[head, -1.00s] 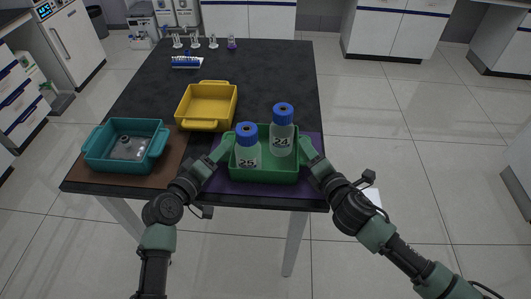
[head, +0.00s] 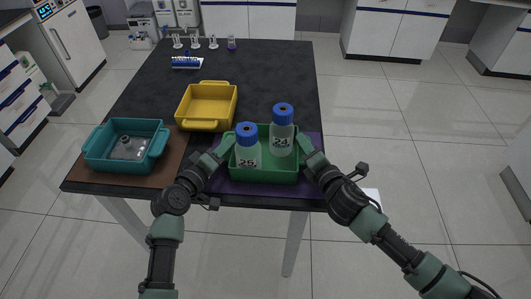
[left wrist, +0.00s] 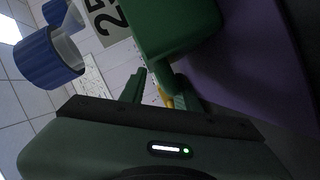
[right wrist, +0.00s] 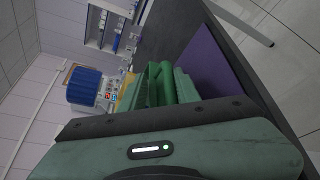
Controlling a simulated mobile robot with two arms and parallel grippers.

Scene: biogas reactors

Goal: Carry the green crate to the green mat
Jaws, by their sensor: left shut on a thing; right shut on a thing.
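The green crate (head: 265,178) stands at the table's near right, on or just above a purple mat (head: 232,187); I cannot tell if it touches. It holds two blue-capped bottles, one marked 25 (head: 247,156) and one marked 24 (head: 281,142). My left gripper (head: 227,145) is shut on the crate's left handle. My right gripper (head: 305,147) is shut on its right handle. The crate wall (left wrist: 178,30) shows beside the left fingers in the left wrist view. A crate handle (right wrist: 163,84) is between the right fingers in the right wrist view. No green mat is visible.
A teal crate (head: 112,165) with a clear vessel stands on a brown mat (head: 172,163) to the left. A yellow crate (head: 203,124) is just behind the green one. A blue rack (head: 186,63) and small glassware stand far back. The dark tabletop (head: 265,75) between is clear.

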